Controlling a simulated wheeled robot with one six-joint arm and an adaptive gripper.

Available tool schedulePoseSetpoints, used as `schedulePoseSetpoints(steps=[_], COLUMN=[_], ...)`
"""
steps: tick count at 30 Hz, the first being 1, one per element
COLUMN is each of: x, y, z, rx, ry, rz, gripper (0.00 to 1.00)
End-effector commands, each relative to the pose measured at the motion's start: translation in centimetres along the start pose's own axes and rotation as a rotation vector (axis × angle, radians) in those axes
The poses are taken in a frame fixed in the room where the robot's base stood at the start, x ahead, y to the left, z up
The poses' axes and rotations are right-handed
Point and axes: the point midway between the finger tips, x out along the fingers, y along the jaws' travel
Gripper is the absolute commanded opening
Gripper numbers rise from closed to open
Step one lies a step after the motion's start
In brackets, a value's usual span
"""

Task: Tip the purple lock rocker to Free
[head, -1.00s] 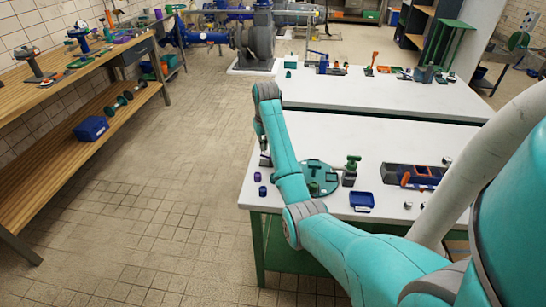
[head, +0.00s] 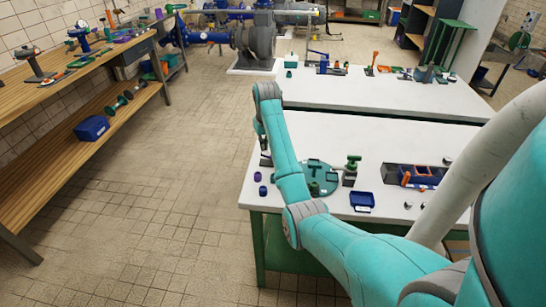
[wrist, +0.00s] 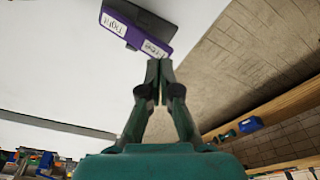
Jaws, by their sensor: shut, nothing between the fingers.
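The purple lock rocker (wrist: 133,32) shows at the top of the wrist view, on a dark base. It carries two white labels; the left one seems to read "Tight" and the one at its right end seems to read "Free". My gripper (wrist: 160,64) is shut and empty, with its fingertips close to the labelled right end. I cannot tell whether they touch it. In the head view the rocker is small beside my arm's end at the table's left edge, and I cannot make out its tilt.
The white table (head: 330,128) holds a round green fixture (head: 322,177), a blue tray (head: 362,201) and a dark parts box (head: 413,176). A small purple cup (head: 257,177) stands near the left edge. Tiled floor (head: 190,180) lies open to the left.

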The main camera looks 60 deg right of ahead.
Motion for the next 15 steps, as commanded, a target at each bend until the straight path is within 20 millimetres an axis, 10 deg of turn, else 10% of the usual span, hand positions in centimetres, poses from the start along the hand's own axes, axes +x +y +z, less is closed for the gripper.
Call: schedulePoseSetpoints(steps=[15], x=[0.98], y=[0.00], z=[0.15], rx=[0.000], ry=[-0.001], rz=[0.000], gripper=[0.00])
